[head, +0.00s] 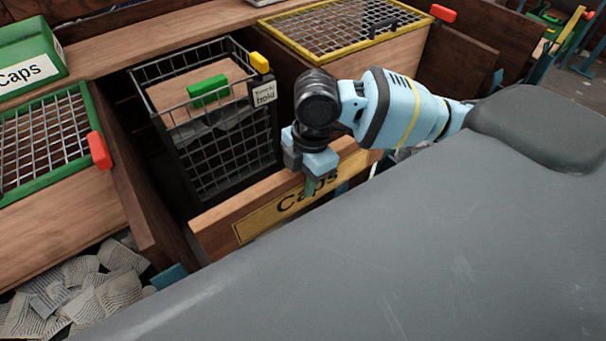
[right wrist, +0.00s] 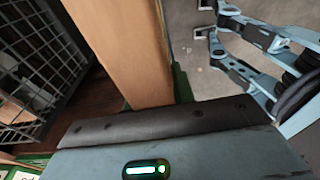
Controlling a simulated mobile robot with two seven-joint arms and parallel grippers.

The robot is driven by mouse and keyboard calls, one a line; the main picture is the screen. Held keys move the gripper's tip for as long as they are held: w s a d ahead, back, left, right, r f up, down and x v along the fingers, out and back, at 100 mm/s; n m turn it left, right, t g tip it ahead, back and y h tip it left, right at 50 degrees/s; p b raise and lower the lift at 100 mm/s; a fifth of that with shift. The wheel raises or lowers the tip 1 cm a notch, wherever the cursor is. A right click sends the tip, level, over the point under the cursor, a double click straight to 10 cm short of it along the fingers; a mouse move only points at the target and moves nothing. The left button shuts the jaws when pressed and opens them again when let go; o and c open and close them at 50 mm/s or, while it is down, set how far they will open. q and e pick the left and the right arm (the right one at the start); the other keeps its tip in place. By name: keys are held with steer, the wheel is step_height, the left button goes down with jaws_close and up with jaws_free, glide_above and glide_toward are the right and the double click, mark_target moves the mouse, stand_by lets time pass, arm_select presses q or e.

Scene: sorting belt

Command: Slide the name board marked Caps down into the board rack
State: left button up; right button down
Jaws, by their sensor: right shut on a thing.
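The name board marked Caps (head: 236,218) is a wooden board with a yellow label. It stands on edge, slanting across the head view in front of the black wire basket. My right gripper (head: 311,182) is shut on its upper edge, over the label's right part, and covers some of it. In the right wrist view the board (right wrist: 125,45) runs away from the gripper (right wrist: 165,110). A teal piece (head: 171,276) shows near the board's left end. I cannot tell whether it belongs to the board rack; the board's lower edge is hidden. My left gripper is not in the head view.
The wire basket (head: 225,160), with a green block (head: 208,90) and a tag, stands behind the board. A green-framed crate (head: 45,140) is at left, a yellow-framed crate (head: 345,30) at the back. Striped cloth pieces (head: 75,290) lie at lower left. A grey surface fills the front.

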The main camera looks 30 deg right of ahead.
steer(key=shift+w+f, duration=0.1)
steer(key=shift+f, duration=0.2)
steer(key=shift+w, duration=0.3)
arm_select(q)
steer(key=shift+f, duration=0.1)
arm_select(e)
steer(key=shift+r, duration=0.1)
steer(key=shift+s, duration=0.15)
step_height(320, 180, down, 31)
steer(key=b, duration=1)
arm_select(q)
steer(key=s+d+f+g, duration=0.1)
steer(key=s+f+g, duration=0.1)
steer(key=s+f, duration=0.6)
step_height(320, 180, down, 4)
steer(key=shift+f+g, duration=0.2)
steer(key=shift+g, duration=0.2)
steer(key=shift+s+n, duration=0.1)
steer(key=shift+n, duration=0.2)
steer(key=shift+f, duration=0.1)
arm_select(e)
steer(key=shift+f, duration=0.4)
